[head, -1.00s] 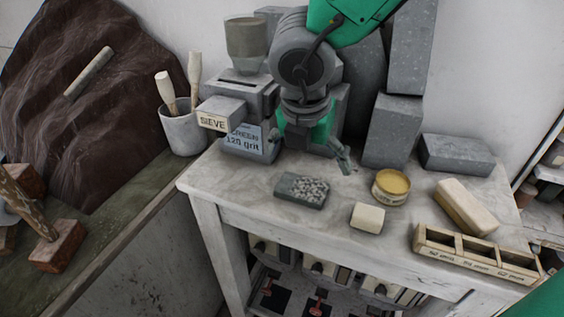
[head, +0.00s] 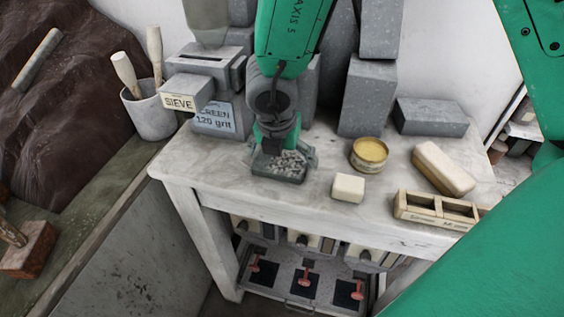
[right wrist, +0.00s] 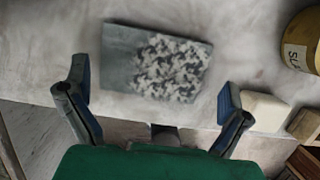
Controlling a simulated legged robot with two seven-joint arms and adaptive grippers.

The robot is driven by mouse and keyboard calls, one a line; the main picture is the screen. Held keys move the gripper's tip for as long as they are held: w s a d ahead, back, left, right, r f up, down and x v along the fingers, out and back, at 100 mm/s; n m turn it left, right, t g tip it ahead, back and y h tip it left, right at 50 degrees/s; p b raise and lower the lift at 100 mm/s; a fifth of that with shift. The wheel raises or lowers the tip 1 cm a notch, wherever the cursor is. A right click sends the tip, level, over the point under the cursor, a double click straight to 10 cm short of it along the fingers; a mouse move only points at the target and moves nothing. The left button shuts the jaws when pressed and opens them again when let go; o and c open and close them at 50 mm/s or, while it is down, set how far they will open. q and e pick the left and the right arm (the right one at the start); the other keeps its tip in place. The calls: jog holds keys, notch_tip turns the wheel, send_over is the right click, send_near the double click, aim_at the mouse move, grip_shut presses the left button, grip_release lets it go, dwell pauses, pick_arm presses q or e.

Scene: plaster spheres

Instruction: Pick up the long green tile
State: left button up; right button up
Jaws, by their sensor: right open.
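The long green tile is a dark grey-green slab (head: 279,173) with a speckled grey patch over one part, lying flat on the pale worktop. My right gripper (head: 285,157) points down over it and hides its far part in the head view. In the right wrist view the tile (right wrist: 155,62) lies beyond and between the two spread fingers (right wrist: 154,88), with space on both sides. The right gripper is open and empty. I cannot tell how high it is above the tile. My left gripper is not in view.
On the worktop (head: 215,165), a cream block (head: 348,187), a yellow-topped tin (head: 369,153), a long beige block (head: 443,168) and a compartment tray (head: 436,210) stand to the right. The sieve box (head: 187,94) and grey stone blocks (head: 368,97) stand behind.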

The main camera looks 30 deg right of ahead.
jog(key=shift+x, duration=0.8)
jog(key=shift+w+f, duration=0.2)
jog(key=shift+f, duration=0.1)
jog(key=shift+w+a+f, duration=0.1)
jog(key=shift+a+f, duration=0.05)
jog(key=shift+a, duration=0.4)
jog(key=shift+a+r, duration=0.1)
jog(key=shift+r, duration=0.1)
jog(key=c, duration=1.3)
jog(key=shift+d, duration=0.4)
